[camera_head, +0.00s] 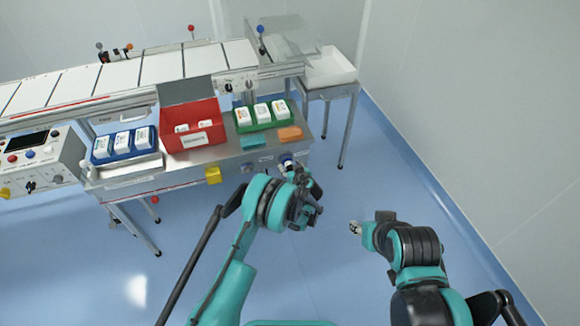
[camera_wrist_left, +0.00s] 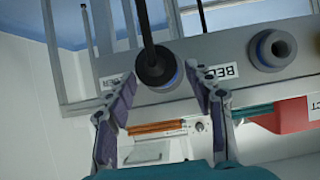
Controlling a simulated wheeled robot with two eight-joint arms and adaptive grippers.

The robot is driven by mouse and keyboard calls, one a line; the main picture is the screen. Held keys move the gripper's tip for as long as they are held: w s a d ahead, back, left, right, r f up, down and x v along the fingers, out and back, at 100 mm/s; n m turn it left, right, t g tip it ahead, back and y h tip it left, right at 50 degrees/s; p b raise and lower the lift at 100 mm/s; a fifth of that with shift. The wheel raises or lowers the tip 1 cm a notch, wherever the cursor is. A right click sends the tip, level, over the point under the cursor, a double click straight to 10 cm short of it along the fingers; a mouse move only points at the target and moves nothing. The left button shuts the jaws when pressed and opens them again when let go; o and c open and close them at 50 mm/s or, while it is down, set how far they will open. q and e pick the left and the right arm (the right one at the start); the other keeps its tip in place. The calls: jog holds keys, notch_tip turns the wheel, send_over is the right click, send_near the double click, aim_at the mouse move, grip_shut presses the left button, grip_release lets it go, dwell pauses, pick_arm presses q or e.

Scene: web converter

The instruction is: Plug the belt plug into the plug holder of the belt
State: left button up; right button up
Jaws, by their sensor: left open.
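The black plug with a blue ring (camera_wrist_left: 156,72) and a thick black cable sits at the front panel in the left wrist view. It lies between the fingertips of my left gripper (camera_wrist_left: 160,92), which is open around it; I cannot tell whether they touch. A round grey socket (camera_wrist_left: 274,48) beside an upside-down BELT label (camera_wrist_left: 226,72) is to the right, with its dark hole showing empty. In the head view my left gripper (camera_head: 290,163) is at the right end of the bench front, largely hiding the plug. My right gripper (camera_head: 356,228) hangs over the floor; its fingers are too small to judge.
The steel bench (camera_head: 175,178) carries a blue bin (camera_head: 127,158), a red bin (camera_head: 195,140) and a green bin (camera_head: 262,127). A yellow part (camera_head: 213,175) sits on the bench front. A side table (camera_head: 330,90) stands behind at right. The blue floor (camera_head: 345,285) is open.

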pick_arm(q)
jog(key=v, duration=1.1)
jog(key=shift+s, duration=0.15)
jog(key=s+a+r+g, duration=0.1)
jog(key=s+a+r, duration=0.2)
jog(key=a+r, duration=0.3)
jog(key=s+a+r+m+g+h, duration=0.1)
jog(key=s+a+r, duration=0.2)
jog(key=r, duration=0.4)
jog(key=s+a+r+g, duration=0.1)
jog(key=s+a+r, duration=0.2)
jog(key=a+r, duration=0.3)
jog(key=s+a+r+m+h, duration=0.1)
jog(key=s+a+r, duration=0.1)
jog(key=s, duration=1)
jog(key=s+a+r+m+g+h, duration=0.1)
jog(key=s+a+r, duration=0.1)
jog(key=s, duration=1)
jog(key=shift+a+r+m+h, duration=0.3)
jog(key=shift+a+h, duration=0.1)
jog(key=shift+a, duration=0.1)
